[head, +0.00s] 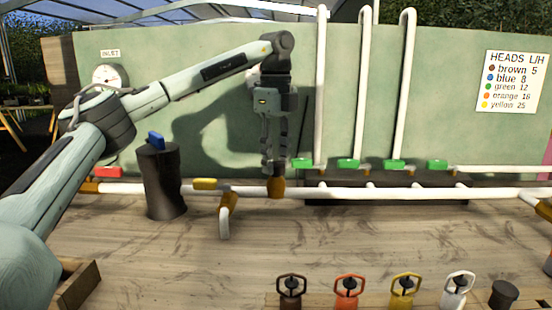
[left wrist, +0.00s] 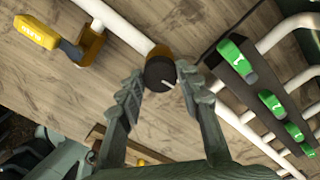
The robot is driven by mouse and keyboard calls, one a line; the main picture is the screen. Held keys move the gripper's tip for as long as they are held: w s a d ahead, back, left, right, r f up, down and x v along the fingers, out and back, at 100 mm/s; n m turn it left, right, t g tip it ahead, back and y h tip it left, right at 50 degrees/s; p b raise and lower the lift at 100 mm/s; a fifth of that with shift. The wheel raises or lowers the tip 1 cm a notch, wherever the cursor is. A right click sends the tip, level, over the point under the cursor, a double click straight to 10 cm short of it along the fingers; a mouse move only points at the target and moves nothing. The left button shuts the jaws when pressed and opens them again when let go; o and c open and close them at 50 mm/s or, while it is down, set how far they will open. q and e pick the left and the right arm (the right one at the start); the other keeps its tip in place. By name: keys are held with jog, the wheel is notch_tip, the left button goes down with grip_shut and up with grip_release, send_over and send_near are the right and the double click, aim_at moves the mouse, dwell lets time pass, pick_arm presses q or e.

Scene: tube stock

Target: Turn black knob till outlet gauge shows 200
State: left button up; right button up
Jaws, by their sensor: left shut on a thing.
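The black knob (left wrist: 158,72) has a white pointer line and sits on a brass body (left wrist: 160,52) on the white pipe. The brass body also shows in the head view (head: 277,188). My left gripper (head: 274,164) points straight down over it and is shut on the knob, one finger on each side. In the left wrist view my left gripper (left wrist: 160,78) has its fingertips against the knob's sides. One round gauge (head: 107,76) stands under an INLET label at the left; its reading is too small to tell. No outlet gauge is visible. My right gripper is out of view.
Green-handled valves (head: 348,163) line the pipe to the right, close to the gripper. A yellow handle (head: 205,184) and a dark post with a blue top (head: 156,140) stand left. Coloured sprinkler heads (head: 347,285) stand along the front. The bench middle is clear.

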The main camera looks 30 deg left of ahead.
aim_at(276, 164)
pick_arm(q)
jog(key=m, duration=0.3)
jog(key=shift+m, duration=2.1)
jog(key=o, duration=1.2)
jog(key=shift+c, duration=0.2)
notch_tip(276, 164, up, 12)
